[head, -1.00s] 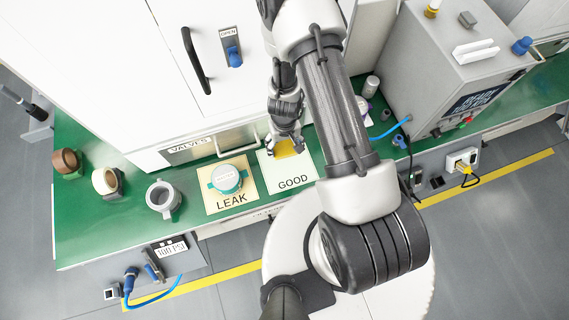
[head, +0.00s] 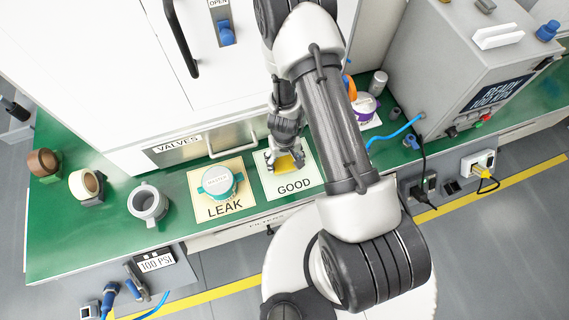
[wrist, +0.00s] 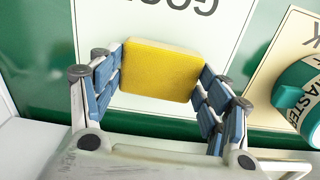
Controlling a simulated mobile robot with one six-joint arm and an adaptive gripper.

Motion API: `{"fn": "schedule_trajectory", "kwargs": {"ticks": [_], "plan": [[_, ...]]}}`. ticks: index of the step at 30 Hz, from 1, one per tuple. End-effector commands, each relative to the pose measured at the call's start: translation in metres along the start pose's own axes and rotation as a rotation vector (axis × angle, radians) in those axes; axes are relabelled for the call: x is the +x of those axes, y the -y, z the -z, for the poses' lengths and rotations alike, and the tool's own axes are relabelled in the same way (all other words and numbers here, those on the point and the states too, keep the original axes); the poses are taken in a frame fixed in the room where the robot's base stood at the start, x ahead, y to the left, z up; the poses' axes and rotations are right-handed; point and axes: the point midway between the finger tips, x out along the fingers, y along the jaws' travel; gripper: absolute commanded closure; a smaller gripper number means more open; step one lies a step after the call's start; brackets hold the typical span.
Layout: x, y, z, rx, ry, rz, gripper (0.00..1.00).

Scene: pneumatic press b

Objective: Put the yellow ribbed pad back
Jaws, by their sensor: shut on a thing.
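The yellow pad (wrist: 160,71) is a rounded square block between the blue-padded fingers of my gripper (wrist: 161,88) in the wrist view. The fingers press on its two opposite sides. In the head view the pad (head: 285,163) shows just below my gripper (head: 286,150), over the white GOOD card (head: 305,179). I cannot tell how high above the card it is. No ribs can be made out on the face I see. Part of the pad is hidden by my gripper in the head view.
Left of the GOOD card lies the cream LEAK card (head: 232,207) with a teal round part (head: 219,182) on it. A grey cup (head: 148,203) and tape rolls (head: 85,184) stand further left. A white cabinet (head: 110,60) rises behind. A grey machine (head: 450,65) stands right.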

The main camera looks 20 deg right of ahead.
Motion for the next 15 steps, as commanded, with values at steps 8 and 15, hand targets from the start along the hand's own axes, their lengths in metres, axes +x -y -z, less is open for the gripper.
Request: {"fn": "schedule_trajectory", "kwargs": {"ticks": [8, 15], "plan": [[0.0057, 0.0, 0.0003, 0.0, -0.001, 0.0, 0.7], [0.0127, 0.0, 0.0002, -0.001, 0.0, 0.0, 0.7]]}}
